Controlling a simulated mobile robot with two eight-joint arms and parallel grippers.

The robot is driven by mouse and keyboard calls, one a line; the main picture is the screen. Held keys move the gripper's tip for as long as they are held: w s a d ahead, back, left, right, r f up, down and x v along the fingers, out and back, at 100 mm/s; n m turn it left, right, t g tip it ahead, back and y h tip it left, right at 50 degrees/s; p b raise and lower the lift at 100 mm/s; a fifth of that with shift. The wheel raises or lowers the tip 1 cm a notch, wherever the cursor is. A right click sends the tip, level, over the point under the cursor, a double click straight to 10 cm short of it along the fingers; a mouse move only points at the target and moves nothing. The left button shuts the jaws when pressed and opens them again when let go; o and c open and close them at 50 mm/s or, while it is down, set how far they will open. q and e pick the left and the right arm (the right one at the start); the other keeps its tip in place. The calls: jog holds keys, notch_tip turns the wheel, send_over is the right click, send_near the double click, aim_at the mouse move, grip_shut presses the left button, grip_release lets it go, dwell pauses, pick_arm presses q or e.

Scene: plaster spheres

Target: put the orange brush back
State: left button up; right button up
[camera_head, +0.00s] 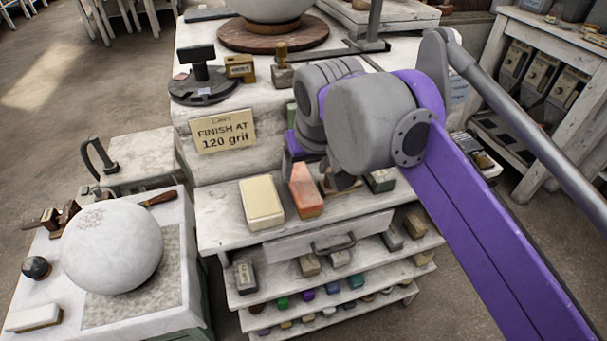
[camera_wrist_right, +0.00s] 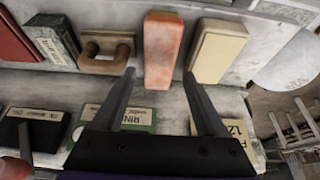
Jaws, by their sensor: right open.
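The orange brush (camera_head: 305,191), a narrow upright-looking block, is on the top shelf of the white shelf unit, right of a cream block (camera_head: 262,202). In the right wrist view the orange brush (camera_wrist_right: 163,48) lies ahead, between the lines of my two fingers, with the cream block (camera_wrist_right: 217,50) to its right. My right gripper (camera_wrist_right: 158,74) is open, with nothing held. I cannot tell how far the fingertips are from the brush. My left gripper is not in view.
A brown handled block (camera_wrist_right: 106,55) stands close left of the brush in the wrist view. The shelf unit has a drawer (camera_head: 330,238) and lower shelves with several small blocks. A "FINISH AT 120 grit" sign (camera_head: 224,132) stands behind. A plaster sphere (camera_head: 112,247) sits at left.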

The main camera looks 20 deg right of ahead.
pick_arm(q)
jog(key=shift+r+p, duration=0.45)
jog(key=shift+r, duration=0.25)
pick_arm(e)
jog(key=v, duration=0.4)
jog(key=shift+s+r, duration=0.15)
jog(key=shift+r, duration=0.15)
